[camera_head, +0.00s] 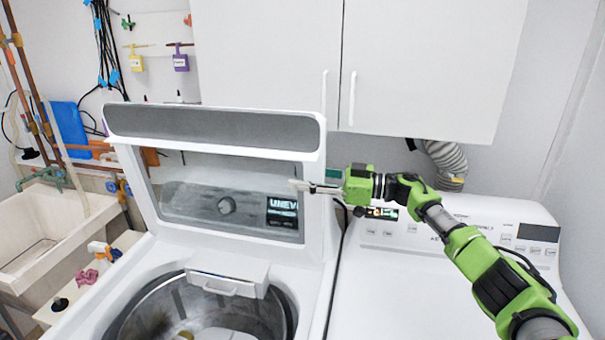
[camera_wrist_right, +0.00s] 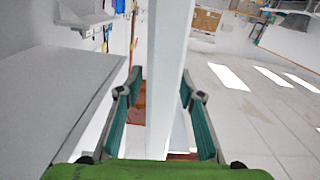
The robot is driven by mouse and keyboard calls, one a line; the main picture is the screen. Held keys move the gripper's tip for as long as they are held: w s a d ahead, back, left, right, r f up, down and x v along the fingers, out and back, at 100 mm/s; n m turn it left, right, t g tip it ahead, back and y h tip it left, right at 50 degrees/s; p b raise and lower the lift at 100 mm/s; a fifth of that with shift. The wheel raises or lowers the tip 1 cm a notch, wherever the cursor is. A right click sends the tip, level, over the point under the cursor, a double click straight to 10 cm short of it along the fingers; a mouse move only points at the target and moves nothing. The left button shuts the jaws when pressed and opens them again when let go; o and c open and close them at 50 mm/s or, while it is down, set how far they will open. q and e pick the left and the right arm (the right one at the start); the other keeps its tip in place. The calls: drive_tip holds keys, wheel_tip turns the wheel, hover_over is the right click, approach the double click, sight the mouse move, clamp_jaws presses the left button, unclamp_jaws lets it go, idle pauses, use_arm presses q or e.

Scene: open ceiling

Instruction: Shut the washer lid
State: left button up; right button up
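The washer lid (camera_head: 213,131) is raised, tilted slightly back, with a grey strip along its top and a window in its middle. The white washer (camera_head: 315,278) below it has its round drum opening (camera_head: 205,310) uncovered. My right gripper (camera_head: 300,186) reaches in from the right at the lid's right edge, about halfway up. In the wrist view its two fingers (camera_wrist_right: 160,98) are apart, one on each side of the lid's white edge (camera_wrist_right: 170,70). I see gaps between both fingers and the edge. My left gripper is not in view.
White wall cabinets (camera_head: 345,60) hang above and behind the lid. A second white appliance (camera_head: 400,275) stands close on the right under my right arm. A utility sink (camera_head: 40,240) and a narrow shelf with small items are at the left.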

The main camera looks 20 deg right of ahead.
clamp_jaws()
drive_tip(key=shift+a, duration=0.1)
drive_tip(key=shift+s+a, duration=0.2)
drive_tip(key=shift+s, duration=0.15)
drive_tip(key=s+a+f+n, duration=0.3)
drive_tip(key=s+a+f, duration=0.1)
drive_tip(key=s, duration=0.2)
drive_tip(key=s+a+f+n, duration=0.4)
drive_tip(key=s+a, duration=0.1)
drive_tip(key=s, duration=0.2)
drive_tip(key=shift+s, duration=0.3)
drive_tip(key=shift+a, duration=0.1)
